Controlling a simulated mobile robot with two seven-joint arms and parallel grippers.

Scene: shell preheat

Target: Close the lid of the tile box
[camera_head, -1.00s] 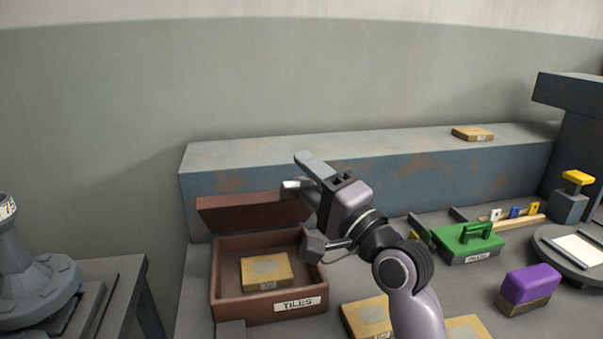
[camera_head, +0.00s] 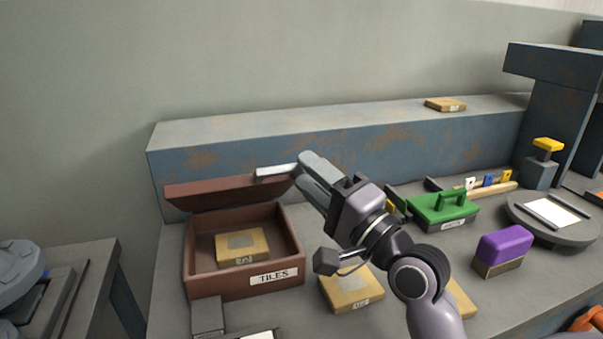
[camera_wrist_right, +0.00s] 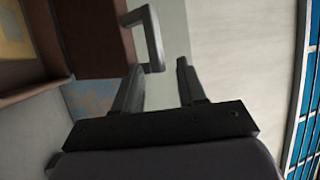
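The brown tile box (camera_head: 215,286), labelled TILES, stands at the left of the bench with a tan tile (camera_head: 242,246) inside. Its lid (camera_head: 222,194) stands open, raised at the back of the box. A light grey handle (camera_head: 276,171) on the lid's top edge also shows in the right wrist view (camera_wrist_right: 155,38). My right gripper (camera_head: 308,172) is just right of the handle. In the wrist view its fingers (camera_wrist_right: 160,75) are apart with nothing held between them. The left finger is close to the handle; I cannot tell whether they touch. My left gripper is out of view.
A blue-grey ledge (camera_head: 350,142) runs behind the box. Right of the box are a tan block (camera_head: 345,292), a green-handled tool (camera_head: 443,209), a purple-topped block (camera_head: 504,249) and a round turntable (camera_head: 552,235). Bare bench shows between them.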

